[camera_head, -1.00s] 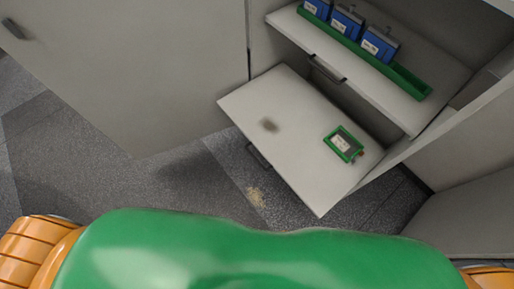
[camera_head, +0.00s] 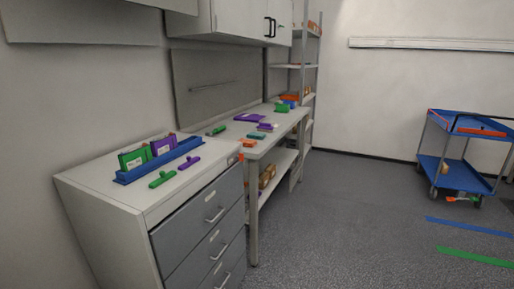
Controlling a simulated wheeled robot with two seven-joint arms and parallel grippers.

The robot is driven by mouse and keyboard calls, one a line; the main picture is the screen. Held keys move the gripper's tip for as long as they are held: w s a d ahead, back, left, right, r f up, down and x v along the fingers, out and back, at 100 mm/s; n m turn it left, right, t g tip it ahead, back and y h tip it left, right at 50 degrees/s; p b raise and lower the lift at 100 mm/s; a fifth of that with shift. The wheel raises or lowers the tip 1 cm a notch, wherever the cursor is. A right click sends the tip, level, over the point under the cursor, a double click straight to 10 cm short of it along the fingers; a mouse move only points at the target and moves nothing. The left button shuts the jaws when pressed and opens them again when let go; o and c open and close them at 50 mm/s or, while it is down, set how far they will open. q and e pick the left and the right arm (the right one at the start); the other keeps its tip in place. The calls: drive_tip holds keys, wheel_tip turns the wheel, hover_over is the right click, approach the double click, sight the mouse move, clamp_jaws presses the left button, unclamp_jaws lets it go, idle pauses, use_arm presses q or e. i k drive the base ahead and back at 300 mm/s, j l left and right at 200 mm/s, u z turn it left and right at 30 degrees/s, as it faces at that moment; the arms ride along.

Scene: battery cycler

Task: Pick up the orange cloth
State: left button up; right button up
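I cannot clearly make out an orange cloth. A small orange item (camera_head: 249,143) lies at the near end of the workbench, and a tiny orange patch (camera_head: 241,157) shows at the bench edge just below it. A flat orange item (camera_head: 482,131) lies on the top shelf of the blue cart at the right. All are too small to tell whether any is cloth. Neither of my grippers is in view.
A grey drawer cabinet (camera_head: 90,185) at the left front bears a blue rack (camera_head: 160,160) with green and purple blocks. The workbench (camera_head: 285,122) runs back to a shelf unit (camera_head: 312,70). The blue cart (camera_head: 450,173) stands right. Floor between is clear.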

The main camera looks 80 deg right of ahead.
sight(249, 143)
drive_tip(key=z, duration=2.5)
drive_tip(key=u, duration=2.95)
drive_tip(key=z, duration=2.95)
drive_tip(key=i+l+u, duration=0.4)
drive_tip(key=i+l, duration=0.05)
drive_tip(key=l, duration=0.1)
